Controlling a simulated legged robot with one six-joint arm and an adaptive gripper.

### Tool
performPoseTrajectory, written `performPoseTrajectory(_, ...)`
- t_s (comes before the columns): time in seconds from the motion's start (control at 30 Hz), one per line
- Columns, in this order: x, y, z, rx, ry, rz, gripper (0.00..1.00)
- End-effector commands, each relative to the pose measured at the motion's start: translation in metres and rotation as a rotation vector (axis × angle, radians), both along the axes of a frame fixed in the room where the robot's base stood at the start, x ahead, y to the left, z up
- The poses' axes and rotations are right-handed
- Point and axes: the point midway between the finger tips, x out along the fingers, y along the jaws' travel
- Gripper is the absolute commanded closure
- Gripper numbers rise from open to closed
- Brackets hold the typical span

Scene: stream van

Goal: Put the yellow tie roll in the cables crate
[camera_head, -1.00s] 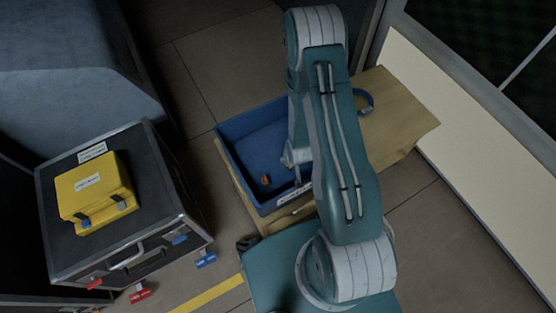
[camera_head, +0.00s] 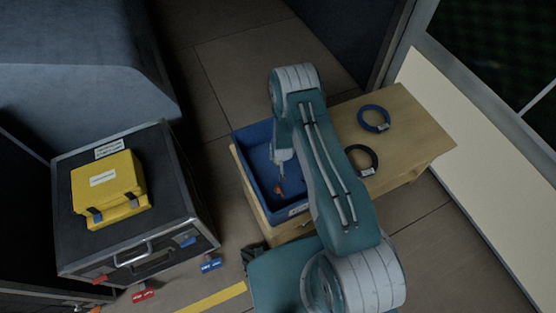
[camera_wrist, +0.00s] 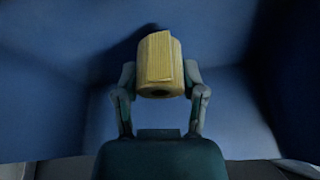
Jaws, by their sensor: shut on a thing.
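In the wrist view the yellow tie roll (camera_wrist: 158,62) sits between the two fingers of my gripper (camera_wrist: 160,80), which is shut on its sides. Blue walls surround the roll in that view. In the head view the blue crate (camera_head: 247,183), taken as the cables crate, stands on the wooden top, with a pale label on its near wall that I cannot read. My gripper (camera_head: 279,174) reaches down inside the crate. The roll is not clear in the head view. My arm hides the crate's right side.
A small orange thing (camera_head: 278,188) shows in the crate by my gripper. A black cable coil (camera_head: 375,151) and a blue one (camera_head: 386,125) lie on the wooden bench (camera_head: 420,125). A yellow case (camera_head: 108,185) rests on a black flight case (camera_head: 180,200) at left.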

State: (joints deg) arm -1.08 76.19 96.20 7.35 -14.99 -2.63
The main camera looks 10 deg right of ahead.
Motion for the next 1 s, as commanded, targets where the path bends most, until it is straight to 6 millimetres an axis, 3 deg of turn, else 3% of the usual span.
performPoseTrajectory(0.2,0.000,-0.001,-0.029,0.001,0.001,-0.001,0.86)
performPoseTrajectory(0.57,0.000,0.000,-0.033,0.000,0.000,0.000,0.86)
performPoseTrajectory(0.6,0.000,0.000,-0.032,0.000,0.000,0.000,0.28)
performPoseTrajectory(0.63,0.000,0.000,-0.032,0.000,0.000,0.000,0.15)
performPoseTrajectory(1.0,0.000,0.000,-0.032,0.000,0.000,-0.001,0.12)
